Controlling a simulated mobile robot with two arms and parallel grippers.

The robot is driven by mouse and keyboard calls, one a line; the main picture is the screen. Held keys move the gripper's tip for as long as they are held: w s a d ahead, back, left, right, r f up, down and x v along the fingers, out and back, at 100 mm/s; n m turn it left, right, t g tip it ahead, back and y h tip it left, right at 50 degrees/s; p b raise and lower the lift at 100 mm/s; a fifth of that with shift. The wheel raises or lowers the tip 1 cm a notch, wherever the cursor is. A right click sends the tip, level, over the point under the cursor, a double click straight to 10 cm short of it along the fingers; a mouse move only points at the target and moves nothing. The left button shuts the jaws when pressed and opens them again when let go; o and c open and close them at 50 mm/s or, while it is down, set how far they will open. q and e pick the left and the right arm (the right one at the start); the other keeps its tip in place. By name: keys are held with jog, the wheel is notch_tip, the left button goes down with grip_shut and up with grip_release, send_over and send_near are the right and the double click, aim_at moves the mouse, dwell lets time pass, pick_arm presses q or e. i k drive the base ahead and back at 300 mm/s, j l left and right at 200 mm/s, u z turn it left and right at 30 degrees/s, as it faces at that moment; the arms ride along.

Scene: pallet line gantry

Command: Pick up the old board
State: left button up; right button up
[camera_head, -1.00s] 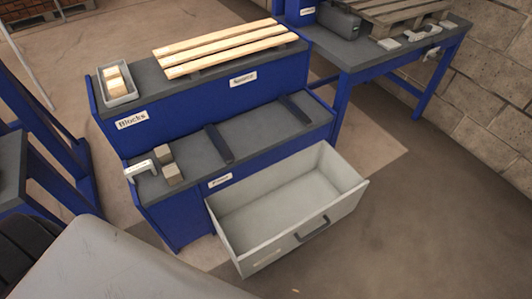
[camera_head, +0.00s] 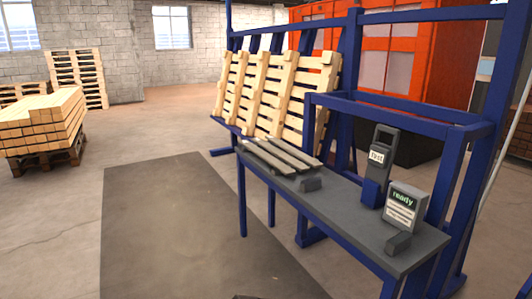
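Several dark, weathered grey boards (camera_head: 281,155) lie side by side at the far left end of the grey bench (camera_head: 345,213). Small grey blocks (camera_head: 308,183) sit at their near ends. I cannot tell from this view which of them is the old board, or whether it is one of these. Neither of my grippers shows in the head view.
A light wooden pallet (camera_head: 278,92) leans in the blue frame (camera_head: 352,75) behind the bench. A handheld device marked Test (camera_head: 378,160) and a "ready" display (camera_head: 403,208) stand on the bench. Stacked timber (camera_head: 42,125) is at left. A dark floor mat (camera_head: 180,225) is clear.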

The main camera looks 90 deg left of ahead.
aim_at(301, 167)
jog(key=u, duration=2.75)
jog(key=i+j+u, duration=0.3)
jog(key=i, duration=0.6)
jog(key=i+u, duration=0.35)
jog(key=i, duration=0.55)
jog(key=i+z, duration=0.2)
jog(key=i, duration=0.3)
jog(key=i+j+z, duration=0.15)
jog(key=i, duration=0.4)
jog(key=i+j+z, duration=0.2)
jog(key=i, duration=0.3)
jog(key=j, duration=0.1)
